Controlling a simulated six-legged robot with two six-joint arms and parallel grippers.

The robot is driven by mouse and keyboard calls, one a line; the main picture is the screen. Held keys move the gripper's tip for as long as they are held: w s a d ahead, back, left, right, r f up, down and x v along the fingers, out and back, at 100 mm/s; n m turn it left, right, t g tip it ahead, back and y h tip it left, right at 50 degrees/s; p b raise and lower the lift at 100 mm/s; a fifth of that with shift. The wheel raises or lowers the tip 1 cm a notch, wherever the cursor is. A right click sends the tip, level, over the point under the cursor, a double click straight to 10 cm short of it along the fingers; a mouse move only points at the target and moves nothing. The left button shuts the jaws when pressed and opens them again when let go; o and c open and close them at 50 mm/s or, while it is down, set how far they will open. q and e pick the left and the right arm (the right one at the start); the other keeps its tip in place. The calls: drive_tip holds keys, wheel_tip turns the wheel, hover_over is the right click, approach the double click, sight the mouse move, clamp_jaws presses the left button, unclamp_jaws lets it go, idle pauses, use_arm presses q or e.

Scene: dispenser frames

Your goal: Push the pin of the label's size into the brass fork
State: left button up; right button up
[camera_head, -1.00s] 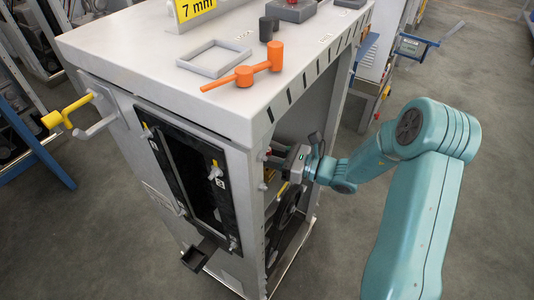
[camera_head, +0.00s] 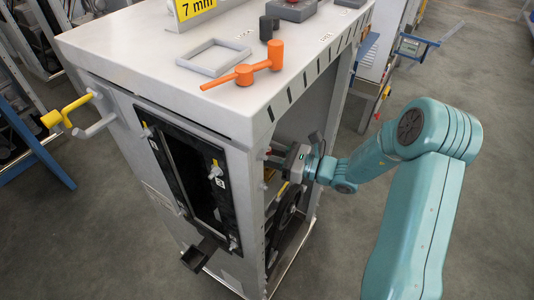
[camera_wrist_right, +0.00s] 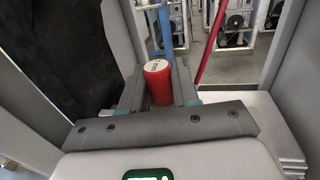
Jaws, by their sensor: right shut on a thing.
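The yellow label (camera_head: 194,8) on top of the cabinet reads 7 mm. My right gripper (camera_head: 268,158) reaches into the open right side of the cabinet (camera_head: 243,175). In the right wrist view, my right gripper (camera_wrist_right: 158,90) is shut on a red cylinder with a pale marked end (camera_wrist_right: 157,82), which stands between the two fingers. The marking is too small to read. I cannot make out the brass fork for certain; a small yellowish part shows below the right gripper inside the cabinet. My left gripper is not in view.
On the cabinet top lie an orange handled tool (camera_head: 246,75), a grey square frame (camera_head: 213,57) and dark cylinders (camera_head: 266,29). A yellow handle (camera_head: 66,112) sticks out at the left. A black framed opening (camera_head: 187,180) is in the front. Cabinet walls closely surround my right gripper.

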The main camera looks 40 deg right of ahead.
drive_tip(key=shift+f, duration=0.25)
drive_tip(key=o, duration=1.1)
drive_tip(key=shift+r, duration=0.25)
drive_tip(key=shift+s+d+r+p, duration=0.1)
drive_tip(key=shift+s+r+p, duration=0.05)
drive_tip(key=shift+r+p, duration=0.3)
drive_tip(key=shift+s+d+r+p, duration=0.15)
drive_tip(key=shift+r+p, duration=0.2)
drive_tip(key=shift+p, duration=0.2)
drive_tip(key=s+a+v, duration=0.1)
drive_tip(key=a+v, duration=0.1)
drive_tip(key=v, duration=0.9)
drive_tip(key=s+a+v, duration=0.1)
drive_tip(key=a+v, duration=0.1)
drive_tip(key=v, duration=0.9)
drive_tip(key=shift+s+d+r, duration=0.2)
drive_tip(key=shift+s+r, duration=0.15)
drive_tip(key=shift+s, duration=0.3)
